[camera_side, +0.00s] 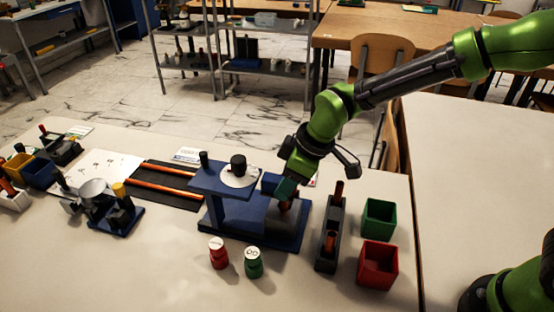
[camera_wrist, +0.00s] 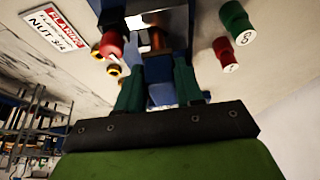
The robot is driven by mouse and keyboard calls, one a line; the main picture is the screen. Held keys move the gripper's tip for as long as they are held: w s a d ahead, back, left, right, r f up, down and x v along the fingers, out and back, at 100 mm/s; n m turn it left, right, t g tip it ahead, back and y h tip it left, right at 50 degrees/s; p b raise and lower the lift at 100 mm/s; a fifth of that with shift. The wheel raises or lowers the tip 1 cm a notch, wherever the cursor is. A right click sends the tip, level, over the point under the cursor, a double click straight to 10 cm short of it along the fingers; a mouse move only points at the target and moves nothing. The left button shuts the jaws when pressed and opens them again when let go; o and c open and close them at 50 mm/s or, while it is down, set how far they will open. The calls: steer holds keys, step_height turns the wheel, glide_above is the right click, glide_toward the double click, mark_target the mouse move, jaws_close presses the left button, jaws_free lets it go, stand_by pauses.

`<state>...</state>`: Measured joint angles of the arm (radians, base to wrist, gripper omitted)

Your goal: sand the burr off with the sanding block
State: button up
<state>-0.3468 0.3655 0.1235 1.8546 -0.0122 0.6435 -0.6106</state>
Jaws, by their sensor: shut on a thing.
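My gripper (camera_side: 286,190) is shut at the right side of the blue rig (camera_side: 232,217), above its base plate. A small reddish-brown piece (camera_side: 286,205) shows just under the fingers in the side view. In the wrist view my gripper's two dark green fingers (camera_wrist: 160,88) stand either side of a blue-grey shape (camera_wrist: 161,69). The held thing, taken to be the sanding block, is mostly hidden by the fingers. I cannot make out the burr. The rig's raised plate carries a black knob (camera_side: 238,163) and a white disc (camera_side: 243,178).
A dark rack (camera_side: 328,261) with brown upright pieces stands right of the rig. Green (camera_side: 379,218) and red (camera_side: 377,265) bins stand beyond it. Red (camera_side: 218,254) and green (camera_side: 253,263) weights stand in front. Orange rails (camera_side: 160,185) lie left.

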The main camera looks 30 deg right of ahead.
mark_target(272, 177)
steer(key=shift+s+f, duration=0.15)
steer(key=shift+f, duration=0.1)
steer(key=shift+s+d, duration=1.1)
steer(key=shift+d, duration=0.1)
steer(key=shift+a, duration=0.1)
steer(key=shift+w+a, duration=0.55)
steer(key=shift+w+a+r, duration=0.35)
steer(key=shift+w+r, duration=0.05)
steer(key=shift+r, duration=0.45)
steer(key=shift+w+a+r, duration=0.35)
steer(key=shift+r, duration=0.55)
steer(key=shift+w+a+r, duration=0.35)
steer(key=shift+w+r, duration=0.05)
steer(key=shift+r, duration=0.45)
